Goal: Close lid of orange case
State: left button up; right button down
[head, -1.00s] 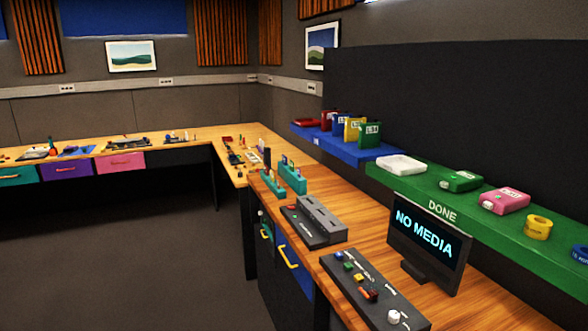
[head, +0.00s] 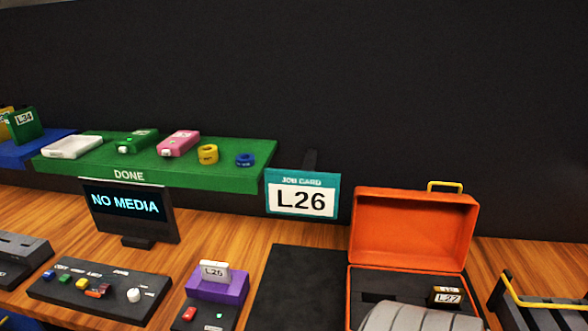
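The orange case (head: 357,292) stands open on the wooden bench at the right in the head view. Its lid (head: 414,229) is raised upright at the back, with a yellow handle (head: 445,186) on its top edge. A dark insert fills the base, and a small dark item labelled L27 (head: 446,296) sits in it at the right. A grey rounded part, which looks like mine, covers the front of the case. Neither of my grippers can be made out in this view.
A dark mat (head: 293,290) lies left of the case. A job card sign reading L26 (head: 302,200) stands behind it. A purple dock (head: 217,286), a control panel (head: 98,292) and a NO MEDIA monitor (head: 125,208) are further left. A black rack with a yellow bar (head: 545,303) is at right.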

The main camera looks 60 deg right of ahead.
aim_at(428, 230)
jog(key=z, duration=2.6)
jog(key=l+u, duration=0.35)
jog(key=l, duration=0.25)
jog(key=l+u, duration=0.4)
jog(key=l, duration=0.25)
